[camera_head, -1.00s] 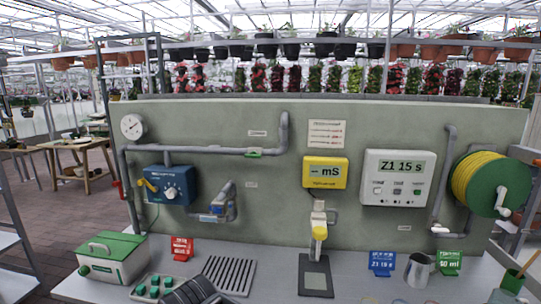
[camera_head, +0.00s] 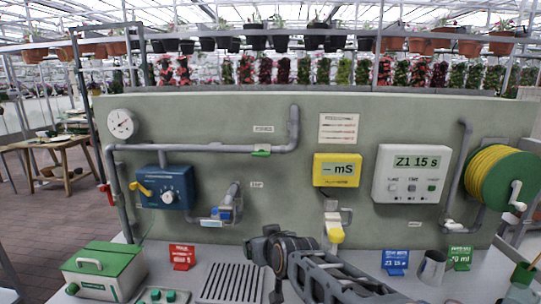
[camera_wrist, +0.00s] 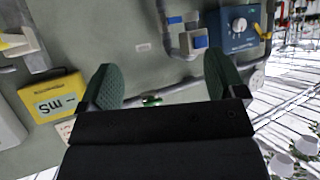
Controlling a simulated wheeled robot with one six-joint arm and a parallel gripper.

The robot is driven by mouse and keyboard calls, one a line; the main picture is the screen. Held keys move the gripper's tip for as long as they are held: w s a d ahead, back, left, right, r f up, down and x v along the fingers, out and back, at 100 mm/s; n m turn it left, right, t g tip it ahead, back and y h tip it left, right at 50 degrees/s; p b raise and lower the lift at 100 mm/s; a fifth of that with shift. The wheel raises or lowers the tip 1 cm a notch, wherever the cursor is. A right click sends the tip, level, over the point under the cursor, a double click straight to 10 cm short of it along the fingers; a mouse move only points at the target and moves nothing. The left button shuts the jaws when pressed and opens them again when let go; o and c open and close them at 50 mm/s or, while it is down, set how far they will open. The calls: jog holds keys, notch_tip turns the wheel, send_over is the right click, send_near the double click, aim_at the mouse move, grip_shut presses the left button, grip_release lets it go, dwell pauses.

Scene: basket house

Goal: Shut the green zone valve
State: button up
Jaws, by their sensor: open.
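The green zone valve (camera_head: 261,152) is a small green piece on the grey horizontal pipe across the upper wall panel. In the head view it seems to lie along the pipe. In the wrist view, which is turned over, the green valve (camera_wrist: 151,99) shows between the fingers, just past the gripper body. My gripper (camera_wrist: 166,82) is open and empty, with its two dark green padded fingers spread apart. In the head view my arm's end (camera_head: 268,250) is in front of the panel's lower part, below the valve; the fingertips cannot be made out there. The gripper appears apart from the valve.
A blue controller (camera_head: 168,187) with a yellow lever and a blue-handled valve (camera_head: 224,212) are left of the arm. A yellow meter (camera_head: 337,169) and white timer (camera_head: 411,174) are to the right. Below stand a drain grille (camera_head: 231,284), red sign (camera_head: 182,256) and green-lidded box (camera_head: 104,270).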

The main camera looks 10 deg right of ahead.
jog(key=w+a+r+t+h, duration=0.1)
jog(key=w+r+t, duration=0.4)
jog(key=w, duration=0.3)
jog(key=m+t+h, duration=0.5)
jog(key=h, duration=0.2)
send_near(261, 155)
jog(key=shift+h, duration=0.3)
jog(key=p+x, duration=0.5)
jog(key=x, duration=0.6)
jog(key=shift+w+a+f, duration=0.1)
jog(key=shift+a, duration=0.05)
jog(key=c, duration=0.9)
